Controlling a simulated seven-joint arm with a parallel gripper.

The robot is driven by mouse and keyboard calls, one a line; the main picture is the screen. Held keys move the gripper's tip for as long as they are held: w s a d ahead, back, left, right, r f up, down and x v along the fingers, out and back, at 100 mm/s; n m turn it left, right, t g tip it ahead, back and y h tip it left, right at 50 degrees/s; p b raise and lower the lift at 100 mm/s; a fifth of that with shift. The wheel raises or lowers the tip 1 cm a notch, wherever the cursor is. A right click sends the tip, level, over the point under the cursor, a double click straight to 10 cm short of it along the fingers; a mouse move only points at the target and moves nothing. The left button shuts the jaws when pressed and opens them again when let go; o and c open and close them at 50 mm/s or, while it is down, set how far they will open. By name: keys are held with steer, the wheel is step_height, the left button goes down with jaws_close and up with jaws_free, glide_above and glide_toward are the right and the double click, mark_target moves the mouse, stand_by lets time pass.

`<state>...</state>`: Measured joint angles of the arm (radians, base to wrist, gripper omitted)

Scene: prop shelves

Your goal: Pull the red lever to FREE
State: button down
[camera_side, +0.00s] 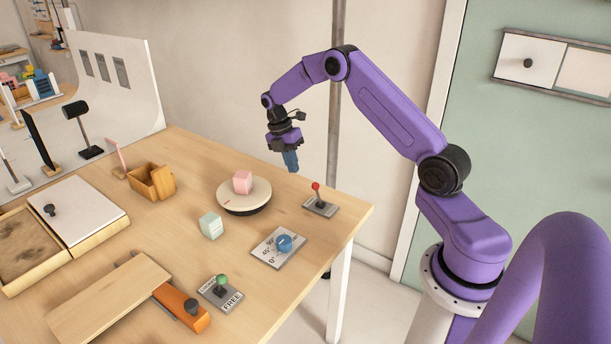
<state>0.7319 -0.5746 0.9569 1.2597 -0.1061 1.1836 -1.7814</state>
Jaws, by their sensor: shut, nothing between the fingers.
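The red lever (316,189) is a short stick with a red knob, standing on a small grey plate (321,206) near the right edge of the table. The lever looks close to upright, leaning slightly toward the upper left. Any lettering on its plate is too small to read. My gripper (291,168) hangs in the air to the upper left of the red lever, pointing down, apart from it. Its blue fingers are shut with nothing between them.
A turntable (240,207) with a pink cube (243,181) is left of the lever. A mint cube (211,225), a blue dial (284,243) and a green lever (221,283) marked FREE sit nearer. A wooden box (152,182) stands farther left. The table edge is close right.

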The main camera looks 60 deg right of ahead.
mark_target(314, 183)
steer(key=shift+s+d+f, duration=0.2)
steer(key=shift+s+f, duration=0.55)
steer(key=shift+s, duration=0.35)
steer(key=shift+s+d+f, duration=0.15)
steer(key=shift+s+f, duration=0.55)
steer(key=shift+s, duration=0.35)
steer(key=shift+s+r+t, duration=0.25)
steer(key=shift+s+t, duration=0.3)
steer(key=shift+t, duration=0.15)
steer(key=shift+s+r+t, duration=0.3)
steer(key=shift+s+t, duration=0.4)
steer(key=shift+s+r, duration=0.15)
steer(key=shift+s, duration=0.9)
steer(key=shift+w, duration=0.1)
steer(key=shift+w+f, duration=0.4)
steer(key=shift+w, duration=0.25)
steer(key=shift+r, duration=0.1)
